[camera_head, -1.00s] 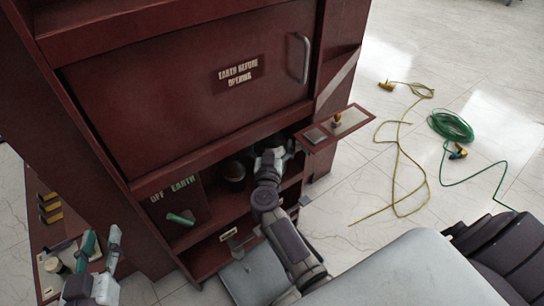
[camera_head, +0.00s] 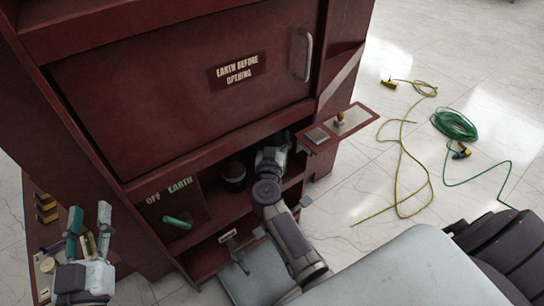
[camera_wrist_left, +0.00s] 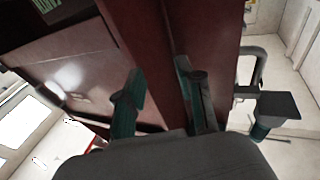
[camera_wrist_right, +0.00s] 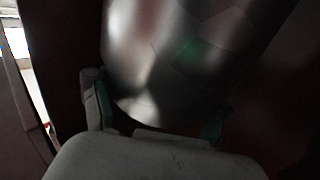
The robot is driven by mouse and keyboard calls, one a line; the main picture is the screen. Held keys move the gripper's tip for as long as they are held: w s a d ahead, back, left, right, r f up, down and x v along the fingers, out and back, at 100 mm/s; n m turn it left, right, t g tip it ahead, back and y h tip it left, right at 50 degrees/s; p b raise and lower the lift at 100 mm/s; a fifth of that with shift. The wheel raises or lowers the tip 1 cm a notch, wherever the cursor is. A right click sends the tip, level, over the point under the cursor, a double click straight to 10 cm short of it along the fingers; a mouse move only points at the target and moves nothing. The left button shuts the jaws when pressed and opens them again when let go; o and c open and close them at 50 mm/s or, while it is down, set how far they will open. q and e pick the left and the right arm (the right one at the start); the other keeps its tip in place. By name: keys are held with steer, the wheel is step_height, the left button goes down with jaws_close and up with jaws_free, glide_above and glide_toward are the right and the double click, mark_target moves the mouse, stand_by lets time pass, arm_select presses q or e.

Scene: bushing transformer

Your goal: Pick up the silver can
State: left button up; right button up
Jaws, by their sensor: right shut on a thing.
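The silver can (camera_wrist_right: 185,55) is a shiny, curved metal body filling the middle of the right wrist view. My right gripper (camera_wrist_right: 155,118) is shut on it, with one finger on each side. In the head view, my right arm reaches into the open lower compartment of the dark red cabinet. There the right gripper (camera_head: 275,143) is mostly hidden under the panel edge, and I cannot make out the silver can. My left gripper (camera_head: 90,222) is open and empty at the lower left; its spread fingers also show in the left wrist view (camera_wrist_left: 162,95).
A dark round object (camera_head: 234,172) stands in the compartment left of my right arm. A side shelf (camera_head: 338,127) juts out right of the compartment. A panel with a green handle (camera_head: 178,222) is at the left. Yellow cable (camera_head: 398,165) and green cable (camera_head: 455,124) lie on the floor.

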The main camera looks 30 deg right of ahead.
steer(key=c, duration=0.5)
steer(key=shift+o, duration=0.2)
steer(key=shift+r, duration=0.1)
